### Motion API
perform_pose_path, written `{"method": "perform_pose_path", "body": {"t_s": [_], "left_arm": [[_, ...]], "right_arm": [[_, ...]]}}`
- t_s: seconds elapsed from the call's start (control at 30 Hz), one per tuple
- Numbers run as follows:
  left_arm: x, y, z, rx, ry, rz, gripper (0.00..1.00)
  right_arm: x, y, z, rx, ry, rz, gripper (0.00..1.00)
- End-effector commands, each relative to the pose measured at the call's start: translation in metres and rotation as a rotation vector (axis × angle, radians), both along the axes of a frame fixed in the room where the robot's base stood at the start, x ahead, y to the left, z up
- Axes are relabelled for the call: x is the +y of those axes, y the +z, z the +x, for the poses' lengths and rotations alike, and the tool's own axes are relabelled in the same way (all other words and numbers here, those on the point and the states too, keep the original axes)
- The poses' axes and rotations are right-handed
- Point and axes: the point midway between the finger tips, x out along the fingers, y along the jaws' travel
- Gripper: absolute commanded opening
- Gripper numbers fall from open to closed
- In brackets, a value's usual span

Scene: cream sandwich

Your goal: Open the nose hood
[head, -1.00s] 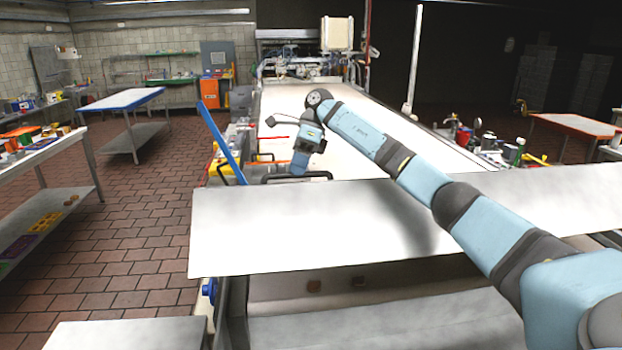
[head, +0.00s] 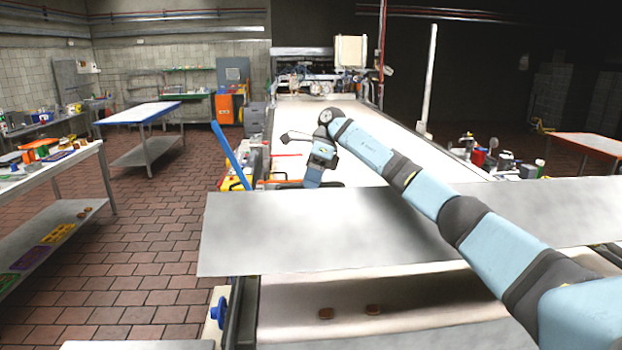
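The nose hood appears as a wide grey metal panel (head: 300,235) across the front of the conveyor machine. A gap shows under its near edge, with a pale surface (head: 400,292) below. My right arm comes in from the right and reaches over the panel. My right gripper (head: 313,179) is at or just behind the panel's far edge. Its fingers are hidden, so I cannot tell whether it grips the handle. My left gripper is out of view.
A blue bar (head: 230,155) slants up at the left. Tiled floor (head: 150,230) is clear at left, between the machine and a side table (head: 50,180).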

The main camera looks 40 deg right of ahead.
Motion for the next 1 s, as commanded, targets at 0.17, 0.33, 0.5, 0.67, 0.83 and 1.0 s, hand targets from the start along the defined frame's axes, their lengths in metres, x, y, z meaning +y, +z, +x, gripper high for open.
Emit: {"method": "perform_pose_path", "body": {"t_s": [0.17, 0.33, 0.5, 0.67, 0.83, 1.0], "left_arm": [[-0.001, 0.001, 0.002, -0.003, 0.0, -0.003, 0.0], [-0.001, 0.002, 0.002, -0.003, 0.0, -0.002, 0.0], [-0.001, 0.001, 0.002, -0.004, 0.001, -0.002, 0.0], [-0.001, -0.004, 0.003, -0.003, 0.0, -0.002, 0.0], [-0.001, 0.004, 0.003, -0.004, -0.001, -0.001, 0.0], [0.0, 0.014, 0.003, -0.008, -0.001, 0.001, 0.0]], "right_arm": [[0.0, 0.0, 0.0, -0.001, -0.001, 0.0, 0.42], [0.0, 0.003, 0.0, -0.004, 0.0, 0.001, 0.42], [-0.003, 0.009, 0.001, -0.005, 0.0, 0.002, 0.42], [-0.016, 0.03, 0.005, -0.009, -0.001, 0.003, 0.42], [-0.034, 0.061, 0.009, -0.007, -0.003, 0.0, 0.42], [-0.051, 0.088, 0.014, -0.005, -0.002, -0.001, 0.42]]}}
